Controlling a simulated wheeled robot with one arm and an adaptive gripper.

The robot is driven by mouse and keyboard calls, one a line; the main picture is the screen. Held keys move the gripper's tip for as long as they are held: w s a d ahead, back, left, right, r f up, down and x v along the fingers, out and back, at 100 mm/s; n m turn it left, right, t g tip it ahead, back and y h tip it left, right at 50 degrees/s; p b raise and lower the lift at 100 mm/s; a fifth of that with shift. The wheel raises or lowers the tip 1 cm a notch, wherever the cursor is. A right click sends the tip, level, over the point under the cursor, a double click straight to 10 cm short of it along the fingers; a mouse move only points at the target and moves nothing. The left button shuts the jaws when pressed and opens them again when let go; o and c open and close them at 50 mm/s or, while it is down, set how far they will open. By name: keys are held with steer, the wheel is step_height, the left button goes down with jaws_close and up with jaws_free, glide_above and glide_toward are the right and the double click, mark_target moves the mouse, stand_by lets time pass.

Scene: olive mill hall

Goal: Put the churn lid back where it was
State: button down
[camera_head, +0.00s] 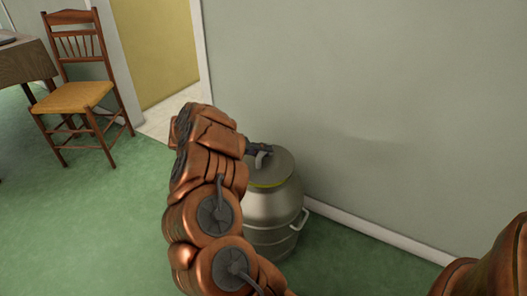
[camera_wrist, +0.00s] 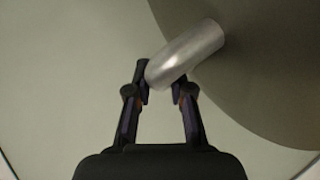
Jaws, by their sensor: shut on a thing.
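The metal milk churn (camera_head: 272,211) stands upright on the green floor close to the wall, partly hidden by my arm. The round grey churn lid (camera_head: 277,172) is over its mouth, with a yellow-green line along the near rim. I cannot tell whether the lid rests fully on the churn. My gripper (camera_head: 260,151) is at the top of the lid, shut on its curved handle. In the wrist view, my gripper's fingers (camera_wrist: 161,88) are on either side of the silver handle (camera_wrist: 187,52), and the lid (camera_wrist: 262,70) fills the right side.
The pale wall (camera_head: 370,100) rises right behind the churn. A wooden chair (camera_head: 75,97) and a table (camera_head: 27,62) stand at the back left, near a doorway (camera_head: 155,50). Green floor (camera_head: 90,220) is clear on the left.

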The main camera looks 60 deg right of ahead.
steer(key=shift+f, duration=0.4)
steer(key=c, duration=0.9)
jaws_free()
steer(key=shift+f, duration=0.1)
steer(key=shift+c, duration=0.2)
steer(key=v, duration=1.2)
steer(key=shift+w, duration=0.1)
